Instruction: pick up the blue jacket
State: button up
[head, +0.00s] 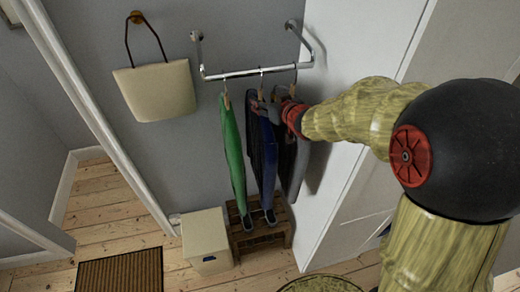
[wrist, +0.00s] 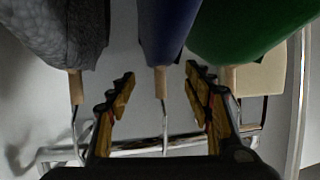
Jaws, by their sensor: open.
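The blue jacket (head: 267,160) hangs in the middle of the rail in the head view, between a green garment and a dark grey one. In the wrist view the blue jacket (wrist: 168,28) hangs top centre, with its wooden hanger neck and metal hook below it in the picture. My gripper (head: 267,108) is at the top of the jacket, just under the rail. In the wrist view my gripper (wrist: 160,88) is open, its fingers on either side of the blue jacket's hanger in the picture. I see no grip on it.
The green garment (head: 232,150) and dark grey garment (head: 291,165) hang close on both sides. The metal rail (head: 235,74) is just above. A cream bag (head: 155,92) hangs left. A cream box (head: 206,240) and wooden rack (head: 246,238) stand below. A white door (head: 345,60) is right.

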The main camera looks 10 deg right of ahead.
aim_at(260, 97)
jog(key=x, duration=0.4)
jog(key=shift+w, duration=0.1)
jog(key=shift+c, duration=0.5)
jog(key=c, duration=1.1)
grip_shut()
